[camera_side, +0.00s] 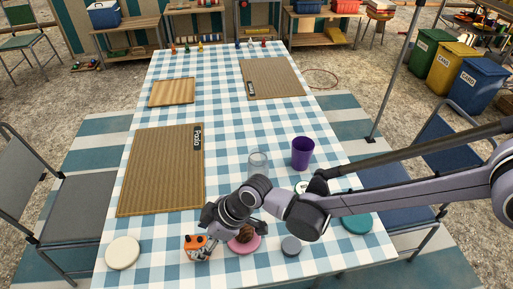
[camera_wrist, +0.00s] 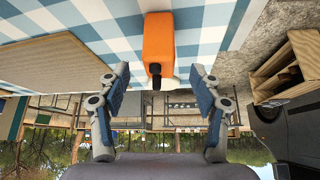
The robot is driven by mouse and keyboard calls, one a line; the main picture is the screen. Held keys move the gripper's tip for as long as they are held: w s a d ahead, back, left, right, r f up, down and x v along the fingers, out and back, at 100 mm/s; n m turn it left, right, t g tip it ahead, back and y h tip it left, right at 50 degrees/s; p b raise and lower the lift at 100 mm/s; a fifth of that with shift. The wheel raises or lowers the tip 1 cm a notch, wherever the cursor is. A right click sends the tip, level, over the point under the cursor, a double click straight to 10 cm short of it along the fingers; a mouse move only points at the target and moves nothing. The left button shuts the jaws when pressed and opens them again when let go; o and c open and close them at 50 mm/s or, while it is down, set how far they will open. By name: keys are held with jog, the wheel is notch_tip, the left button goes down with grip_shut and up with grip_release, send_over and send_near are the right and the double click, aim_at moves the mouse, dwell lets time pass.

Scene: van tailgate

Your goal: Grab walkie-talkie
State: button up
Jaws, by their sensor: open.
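The walkie-talkie (camera_side: 196,249) is orange with dark parts and sits near the table's front edge in the side view. In the wrist view, the orange walkie-talkie (camera_wrist: 157,40) shows ahead of the fingers, with a dark stub at its lower end. My gripper (camera_side: 210,228) is just above and beside it in the side view, partly covering it. In the wrist view, my gripper (camera_wrist: 158,88) has its two fingers wide apart with nothing between them. The walkie-talkie lies roughly midway across the gap, beyond the fingertips. I cannot tell whether a finger touches it.
A pink plate (camera_side: 256,248) with a brown item is right beside my gripper. A white plate (camera_side: 122,253), a dark grey round item (camera_side: 291,246), a clear glass (camera_side: 258,164) and a purple cup (camera_side: 302,153) stand around. A brown mat (camera_side: 160,175) lies left; the table's middle is clear.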

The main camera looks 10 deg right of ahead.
aim_at(199, 241)
jog(key=shift+x, duration=2.6)
jog(key=shift+d, duration=0.15)
grip_shut()
